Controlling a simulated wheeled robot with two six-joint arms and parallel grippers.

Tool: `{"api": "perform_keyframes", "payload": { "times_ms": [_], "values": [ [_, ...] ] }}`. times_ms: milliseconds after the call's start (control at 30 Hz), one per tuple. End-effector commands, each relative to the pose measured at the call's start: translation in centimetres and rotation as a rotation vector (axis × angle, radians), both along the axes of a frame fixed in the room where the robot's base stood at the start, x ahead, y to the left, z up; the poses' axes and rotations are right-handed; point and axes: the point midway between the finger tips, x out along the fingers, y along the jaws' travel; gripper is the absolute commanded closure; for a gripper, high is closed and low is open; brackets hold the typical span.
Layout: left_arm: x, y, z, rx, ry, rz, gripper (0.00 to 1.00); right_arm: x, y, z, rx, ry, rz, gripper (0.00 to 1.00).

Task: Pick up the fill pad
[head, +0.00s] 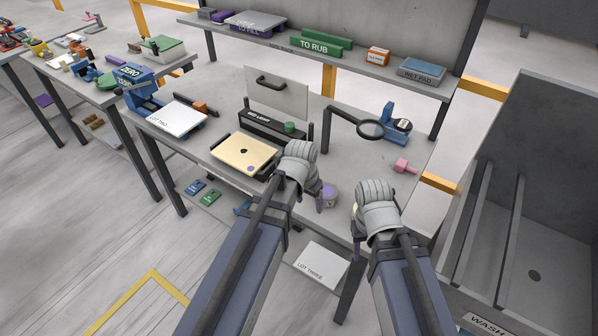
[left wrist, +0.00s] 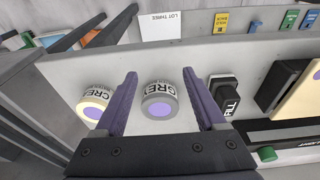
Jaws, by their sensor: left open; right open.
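A cream-topped tub (left wrist: 93,104) stands beside the grey one. A tray with a cream slab (head: 243,152) lies left of my left gripper. A magnifier (head: 370,129) stands behind. The shelf holds a purple bin (head: 255,21), a green TO RUB bin (head: 320,43) and a WET PAD box (head: 422,71).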

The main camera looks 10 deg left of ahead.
Motion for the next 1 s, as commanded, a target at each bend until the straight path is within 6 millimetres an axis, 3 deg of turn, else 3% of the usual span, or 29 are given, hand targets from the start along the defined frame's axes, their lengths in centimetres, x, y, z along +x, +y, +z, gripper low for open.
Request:
{"api": "perform_keyframes", "payload": {
  "times_ms": [33, 100, 300, 533, 800, 1000],
  "values": [
    [2.6, 2.0, 1.5, -0.021, -0.04, 0.01, 0.28, 0.0, 0.0, 1.3, 0.0, 0.0, 0.0, 0.5],
    [5.0, 4.3, 2.4, -0.041, -0.096, 0.01, 0.28, 0.0, 0.0, 1.9, 0.0, 0.0, 0.0, 0.5],
    [8.5, 8.5, 3.9, -0.061, -0.195, 0.01, 0.28, 0.0, 0.0, 2.7, 0.0, 0.0, 0.0, 0.5],
    [8.9, 9.0, 3.7, -0.062, -0.21, 0.007, 0.28, 0.0, 0.0, 2.4, 0.0, 0.0, 0.0, 0.5],
    [9.8, 8.6, 1.5, -0.062, -0.209, 0.007, 0.28, 0.0, 0.0, 0.2, 0.0, 0.0, 0.0, 0.5],
    [9.8, 8.5, 1.5, -0.062, -0.208, 0.008, 0.28, 0.0, 0.0, 0.2, 0.0, 0.0, 0.0, 0.5]
  ]
}}
